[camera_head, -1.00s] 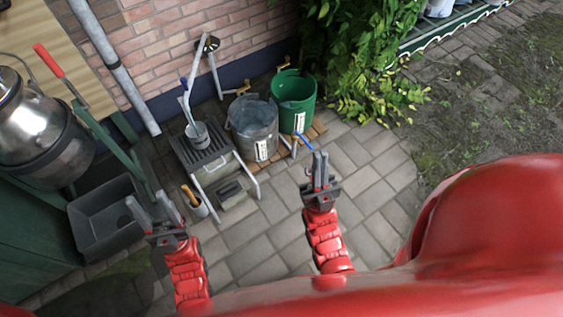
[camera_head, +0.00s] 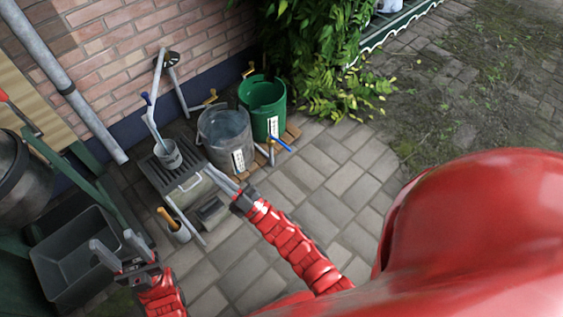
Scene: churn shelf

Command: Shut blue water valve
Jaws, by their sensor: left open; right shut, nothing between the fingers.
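A blue valve lever (camera_head: 281,143) sticks out low at the front of the green bucket (camera_head: 263,100), slanting down to the right. My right gripper (camera_head: 220,177) is shut and empty. It lies to the left of and below the lever in the picture, apart from it, with its fingers pointing up-left toward the grey slatted stand. My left gripper (camera_head: 118,247) is open and empty, in front of the dark grey tub, far left of the lever. The pipe behind the lever is partly hidden by the buckets.
A slatted stand (camera_head: 180,183) holds a small grey pot. A dark tub (camera_head: 72,255) and a steel churn (camera_head: 22,180) are at the left. Paving right of the lever is free.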

